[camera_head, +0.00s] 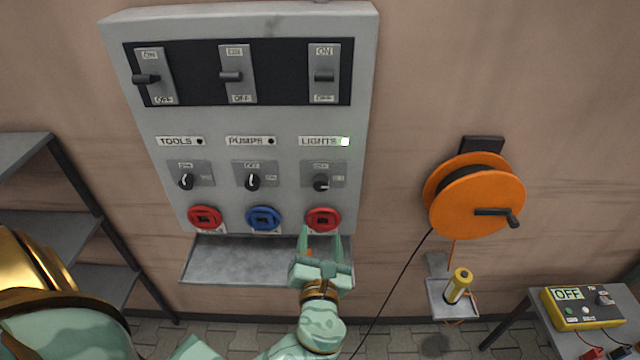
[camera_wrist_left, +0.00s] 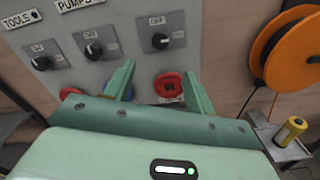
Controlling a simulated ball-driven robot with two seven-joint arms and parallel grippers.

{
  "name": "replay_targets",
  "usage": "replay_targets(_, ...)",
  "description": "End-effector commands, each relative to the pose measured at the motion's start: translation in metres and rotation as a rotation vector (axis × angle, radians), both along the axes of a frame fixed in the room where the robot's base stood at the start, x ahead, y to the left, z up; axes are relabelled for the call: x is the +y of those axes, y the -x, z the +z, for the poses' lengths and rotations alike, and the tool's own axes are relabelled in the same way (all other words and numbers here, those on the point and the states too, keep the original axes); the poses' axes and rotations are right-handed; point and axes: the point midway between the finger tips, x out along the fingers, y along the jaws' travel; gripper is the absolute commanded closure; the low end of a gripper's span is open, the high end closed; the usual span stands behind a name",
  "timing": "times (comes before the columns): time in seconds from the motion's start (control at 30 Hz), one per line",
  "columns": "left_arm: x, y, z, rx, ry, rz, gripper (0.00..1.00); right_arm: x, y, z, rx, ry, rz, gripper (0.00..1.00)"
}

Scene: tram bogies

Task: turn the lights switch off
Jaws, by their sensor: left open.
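The grey panel (camera_head: 285,115) has a LIGHTS column at its right with a lit lamp (camera_head: 345,141). The column's small rotary lights switch (camera_head: 321,183) has its pointer to the right, unlike the other two knobs, which point up. It also shows in the left wrist view (camera_wrist_left: 160,41), with OFF written above it. The big lever (camera_head: 324,76) at the column's top sits about mid-slot, between ON and OFF. My left gripper (camera_head: 321,235) is open and empty, below the rotary switch, with the red socket (camera_head: 323,218) just beyond its fingertips. My right gripper is not in view.
A metal shelf (camera_head: 225,262) juts out under the panel, behind my left gripper. An orange cable reel (camera_head: 468,205) hangs to the right, with a yellow cylinder (camera_head: 459,285) on a small ledge below. A yellow meter (camera_head: 582,308) reads OFF. Shelving (camera_head: 70,225) stands at left.

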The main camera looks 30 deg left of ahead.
Motion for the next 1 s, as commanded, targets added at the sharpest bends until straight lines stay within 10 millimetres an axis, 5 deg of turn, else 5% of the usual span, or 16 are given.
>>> replay_targets(0.6, 0.071, -0.116, 0.0, 0.0, 0.001, 0.0, 0.45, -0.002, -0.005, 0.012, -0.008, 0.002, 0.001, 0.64)
replay_targets(1.0, 0.083, -0.135, -0.001, 0.001, 0.004, -0.001, 0.45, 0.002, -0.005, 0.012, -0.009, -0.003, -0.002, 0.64)
